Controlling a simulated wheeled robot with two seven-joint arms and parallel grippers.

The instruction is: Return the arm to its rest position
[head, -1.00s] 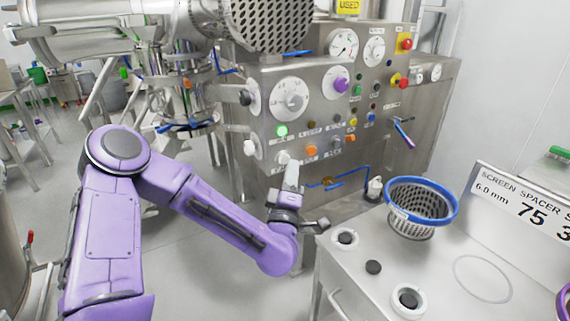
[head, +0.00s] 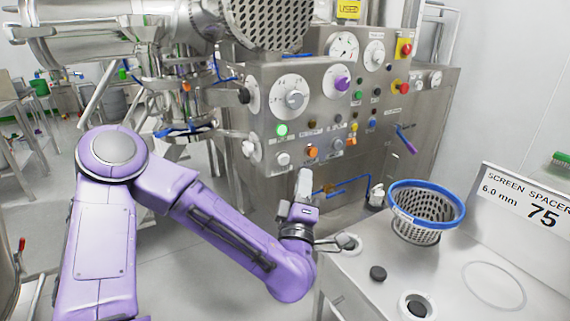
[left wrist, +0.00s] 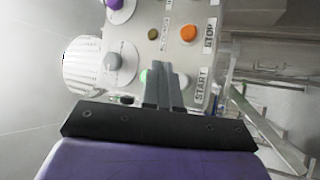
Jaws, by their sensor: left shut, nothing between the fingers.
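My left arm comes in from the left in the head view, purple with grey joints. My left gripper (head: 304,184) is in front of the lower part of the steel control panel (head: 312,100), apart from its buttons. Its fingers are shut and empty, pointing up. The left wrist view shows the closed fingers (left wrist: 163,85) in front of the panel face, with START and STOP labels beside them. A green lit button (head: 281,130) shows on the panel, partly hidden by the fingers in the wrist view. My right gripper is not in view.
Open floor (head: 190,270) lies below my arm.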

